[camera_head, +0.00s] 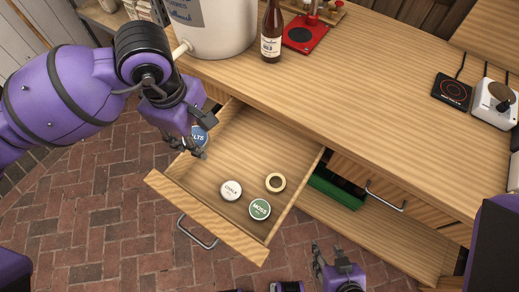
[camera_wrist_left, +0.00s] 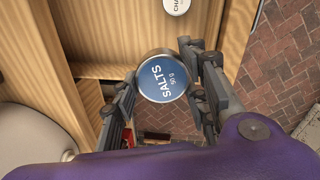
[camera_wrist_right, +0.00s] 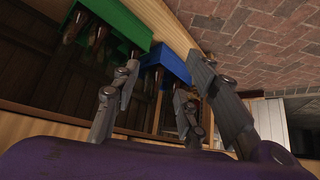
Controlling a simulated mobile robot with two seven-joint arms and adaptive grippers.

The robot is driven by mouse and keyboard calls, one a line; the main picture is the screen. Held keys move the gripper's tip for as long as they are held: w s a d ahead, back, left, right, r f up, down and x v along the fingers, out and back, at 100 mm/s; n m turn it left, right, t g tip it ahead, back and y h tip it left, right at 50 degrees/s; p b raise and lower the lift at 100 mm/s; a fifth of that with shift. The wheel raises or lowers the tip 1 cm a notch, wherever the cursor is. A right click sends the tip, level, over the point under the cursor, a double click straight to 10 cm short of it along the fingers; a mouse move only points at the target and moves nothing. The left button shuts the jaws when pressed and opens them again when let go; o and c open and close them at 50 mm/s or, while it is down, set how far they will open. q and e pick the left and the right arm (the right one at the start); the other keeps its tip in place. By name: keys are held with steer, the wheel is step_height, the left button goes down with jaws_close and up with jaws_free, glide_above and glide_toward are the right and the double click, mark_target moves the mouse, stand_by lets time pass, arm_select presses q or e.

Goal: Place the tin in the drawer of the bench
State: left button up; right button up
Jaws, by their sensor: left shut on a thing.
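The tin is round with a blue "SALTS" lid (camera_wrist_left: 165,80); in the head view its lid (camera_head: 200,134) is partly covered by my fingers. My left gripper (camera_head: 197,142) is shut on it, with fingers on both sides in the left wrist view (camera_wrist_left: 165,92). The bench drawer (camera_head: 232,152) is pulled open, and the tin is held over its left side; its exact height is hard to tell. Inside the drawer lie a white "CHALK" tin (camera_head: 231,191) and a green "MOSS" tin (camera_head: 260,209). My right gripper (camera_head: 322,262) is open and empty, low before the bench.
A brown bottle (camera_head: 271,35), white bucket (camera_head: 218,30) and red device (camera_head: 304,35) stand on the benchtop. Green (camera_wrist_right: 112,22) and blue (camera_wrist_right: 168,62) bins are near my right gripper.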

arm_select(q)
steer(key=s+d+f+m+b, duration=0.2)
steer(key=s+d+f+m, duration=0.1)
steer(key=s+d+f, duration=0.3)
steer(key=m+g, duration=0.1)
glide_above(207, 176)
steer(key=shift+y, duration=0.4)
steer(key=f, duration=0.9)
steer(key=shift+s+d, duration=0.25)
steer(key=shift+d, duration=0.15)
steer(key=shift+w+a+f, duration=0.2)
steer(key=shift+a+f, duration=0.1)
steer(key=shift+f, duration=0.1)
steer(key=shift+w+a+f, duration=0.15)
steer(key=shift+f, duration=1.6)
arm_select(e)
steer(key=shift+w+d+f, duration=0.1)
steer(key=shift+w+f, duration=0.15)
steer(key=shift+f, duration=0.2)
steer(key=shift+w+d+f, duration=0.1)
steer(key=shift+w+f, duration=0.1)
steer(key=shift+f, duration=0.2)
arm_select(q)
steer(key=shift+f, duration=0.1)
arm_select(e)
steer(key=shift+f, duration=0.1)
arm_select(q)
steer(key=o, duration=1.2)
arm_select(e)
steer(key=shift+s, duration=0.1)
